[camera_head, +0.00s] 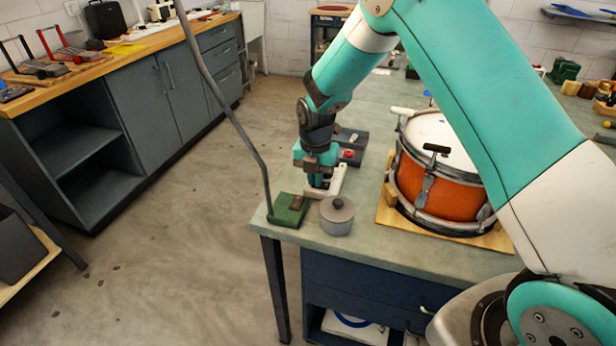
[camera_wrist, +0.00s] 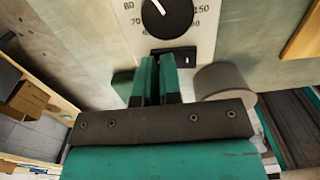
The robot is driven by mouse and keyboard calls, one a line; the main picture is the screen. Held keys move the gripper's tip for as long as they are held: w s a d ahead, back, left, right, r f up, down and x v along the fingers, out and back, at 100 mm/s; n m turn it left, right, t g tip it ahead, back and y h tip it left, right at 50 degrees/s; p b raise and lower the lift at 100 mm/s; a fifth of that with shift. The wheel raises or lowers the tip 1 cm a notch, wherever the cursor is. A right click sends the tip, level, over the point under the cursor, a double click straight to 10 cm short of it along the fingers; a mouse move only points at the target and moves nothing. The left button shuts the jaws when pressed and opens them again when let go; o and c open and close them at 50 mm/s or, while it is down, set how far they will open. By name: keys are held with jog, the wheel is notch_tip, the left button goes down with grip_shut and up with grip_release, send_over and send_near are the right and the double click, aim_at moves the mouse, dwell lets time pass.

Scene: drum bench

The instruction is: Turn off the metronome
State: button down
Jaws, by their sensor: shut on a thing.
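The metronome (camera_head: 338,180) is a pale, flat box near the left end of the bench in the head view, partly hidden behind my gripper (camera_head: 317,184). In the wrist view the metronome (camera_wrist: 118,42) shows a black dial (camera_wrist: 167,15) with a white pointer and numbers around it. Below the dial is a dark slot with a small switch (camera_wrist: 187,59). My gripper (camera_wrist: 165,62) has its two green fingers close together at this slot, shut on the switch. The fingertips hide most of the switch, so its position cannot be told.
A green block (camera_head: 285,212) with a long bent rod and a grey lidded pot (camera_head: 337,222) stand close by at the bench corner. A dark box with a red button (camera_head: 351,143) lies behind. An orange drum (camera_head: 440,188) stands to the right on a wooden board.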

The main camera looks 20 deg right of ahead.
jog(key=shift+s+f, duration=0.3)
jog(key=shift+f, duration=0.25)
jog(key=shift+s+d+r, duration=0.1)
jog(key=shift+s+d, duration=0.25)
jog(key=shift+d, duration=0.05)
jog(key=shift+d+r+p, duration=0.1)
jog(key=shift+r+p, duration=0.05)
jog(key=shift+p, duration=0.25)
notch_tip(320, 180, up, 14)
jog(key=w+a+p, duration=0.1)
jog(key=w, duration=0.1)
jog(key=s+a+r+m+y, duration=0.2)
jog(key=s+a+r+m, duration=0.3)
jog(key=s+r+m, duration=0.55)
jog(key=s+a+r+m+y, duration=0.1)
jog(key=s+m, duration=0.9)
jog(key=s, duration=1.1)
jog(key=shift+a+m+y, duration=0.35)
jog(key=shift+a+y, duration=0.35)
jog(key=shift+a, duration=0.3)
